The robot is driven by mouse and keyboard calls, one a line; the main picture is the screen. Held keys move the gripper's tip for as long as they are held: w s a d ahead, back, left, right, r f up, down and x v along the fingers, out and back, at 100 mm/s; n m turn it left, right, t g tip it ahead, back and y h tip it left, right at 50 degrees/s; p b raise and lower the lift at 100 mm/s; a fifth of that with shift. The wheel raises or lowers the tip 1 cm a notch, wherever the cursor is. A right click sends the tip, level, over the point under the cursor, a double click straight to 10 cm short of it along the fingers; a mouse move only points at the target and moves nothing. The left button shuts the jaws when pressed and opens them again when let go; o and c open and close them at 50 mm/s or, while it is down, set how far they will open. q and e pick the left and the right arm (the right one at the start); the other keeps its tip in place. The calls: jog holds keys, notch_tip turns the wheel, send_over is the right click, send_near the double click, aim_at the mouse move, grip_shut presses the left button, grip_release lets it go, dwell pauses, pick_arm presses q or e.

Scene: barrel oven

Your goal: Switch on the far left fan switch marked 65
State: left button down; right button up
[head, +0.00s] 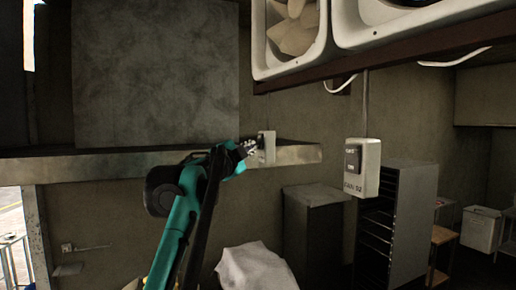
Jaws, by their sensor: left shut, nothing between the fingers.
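A small pale switch box (268,146) shows in the head view at the end of my left gripper (250,146), in front of the metal ledge. Its marking and rocker cannot be made out. My left gripper is shut and empty, its tips at the left side of this box; I cannot tell whether they touch it. A second, larger white switch box (371,168) hangs on a cable to the right, with a dark rocker and a label that seems to read FAN and a number, not clearly 65. My right gripper is not in view.
Fans in white frames (290,68) sit overhead on a dark beam. A metal ledge (90,165) runs behind my left arm. A dark cabinet (315,230), a rack (400,225) and a white cloth-like shape (254,268) stand lower down.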

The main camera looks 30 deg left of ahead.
pick_arm(q)
jog(key=shift+w+d, duration=0.1)
jog(key=shift+w, duration=0.05)
dwell(0.3)
jog(key=shift+s+a+r, duration=0.1)
jog(key=shift+s+a, duration=0.4)
jog(key=shift+s, duration=0.15)
jog(key=shift+a, duration=0.1)
jog(key=s+a, duration=0.2)
jog(key=s+a+p, duration=0.1)
jog(key=shift+s+r, duration=0.25)
jog(key=shift+s, duration=0.1)
dwell(0.5)
